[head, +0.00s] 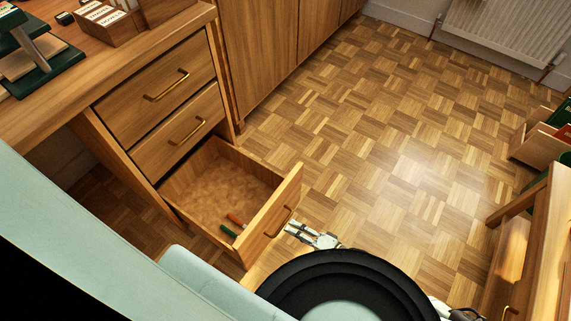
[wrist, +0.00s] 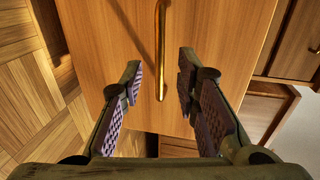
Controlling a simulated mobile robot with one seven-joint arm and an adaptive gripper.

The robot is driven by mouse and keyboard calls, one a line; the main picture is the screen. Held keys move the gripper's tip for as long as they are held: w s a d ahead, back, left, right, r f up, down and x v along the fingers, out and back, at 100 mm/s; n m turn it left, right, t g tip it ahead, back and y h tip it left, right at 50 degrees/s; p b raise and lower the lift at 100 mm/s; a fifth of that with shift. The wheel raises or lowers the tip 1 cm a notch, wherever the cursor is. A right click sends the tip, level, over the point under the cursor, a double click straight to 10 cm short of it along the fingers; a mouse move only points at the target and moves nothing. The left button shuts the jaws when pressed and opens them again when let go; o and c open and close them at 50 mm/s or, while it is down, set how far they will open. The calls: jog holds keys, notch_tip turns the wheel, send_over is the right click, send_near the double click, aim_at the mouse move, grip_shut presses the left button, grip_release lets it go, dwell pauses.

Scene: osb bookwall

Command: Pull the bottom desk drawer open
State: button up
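The bottom desk drawer (head: 262,229) stands pulled well out of the desk in the head view, its inside showing. Its brass handle (head: 280,221) is on the front panel. In the wrist view the drawer front (wrist: 215,25) fills the upper middle, and the brass handle (wrist: 161,50) hangs down between my fingers. My gripper (head: 290,229) is just outside the drawer front, by the handle. In the wrist view my gripper (wrist: 160,80) is open, with a gap between each finger and the handle; no contact shows.
Two upper drawers (head: 160,83) are shut. Inside the open drawer lie a green item (head: 228,231) and a red-orange item (head: 236,220). Parquet floor (head: 370,150) is clear to the right. Another wooden piece of furniture (head: 530,250) stands at the right edge.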

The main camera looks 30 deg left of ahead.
jog(key=v, duration=0.7)
jog(key=shift+r, duration=0.1)
